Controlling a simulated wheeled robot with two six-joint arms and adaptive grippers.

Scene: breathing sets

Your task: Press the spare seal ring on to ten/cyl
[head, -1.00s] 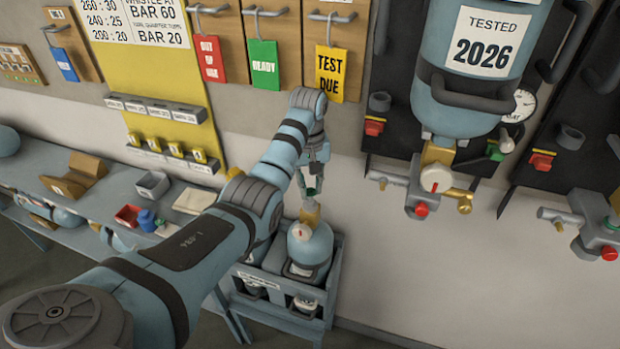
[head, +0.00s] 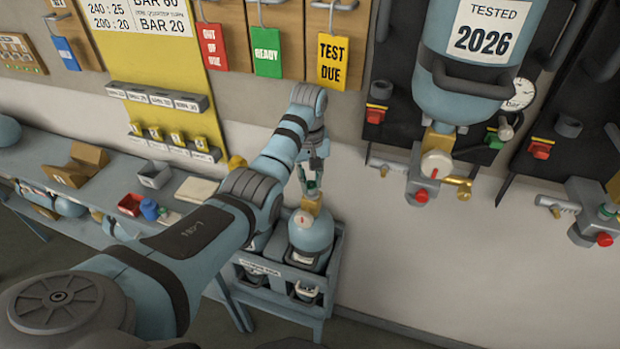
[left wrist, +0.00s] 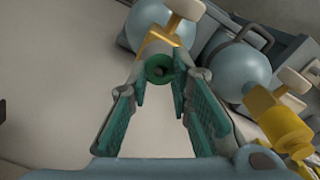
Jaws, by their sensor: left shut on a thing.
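The cylinder (head: 310,240) is pale blue with a brass valve and stands upright in the rack below my left arm. It also shows at the top of the left wrist view (left wrist: 160,24). My left gripper (head: 312,188) is just above that valve. In the left wrist view its teal-padded fingers (left wrist: 160,80) close on a small green seal ring (left wrist: 159,68). The ring is in front of the valve's outlet; I cannot tell whether it touches or is seated. The cylinder's label is not readable. My right gripper is not in view.
A second cylinder (left wrist: 237,70) with a yellow valve (left wrist: 280,125) stands close to the right in the left wrist view. The rack (head: 320,290) surrounds the cylinders. A large hung cylinder (head: 465,75) is at the upper right. The bench (head: 110,190) holds small trays.

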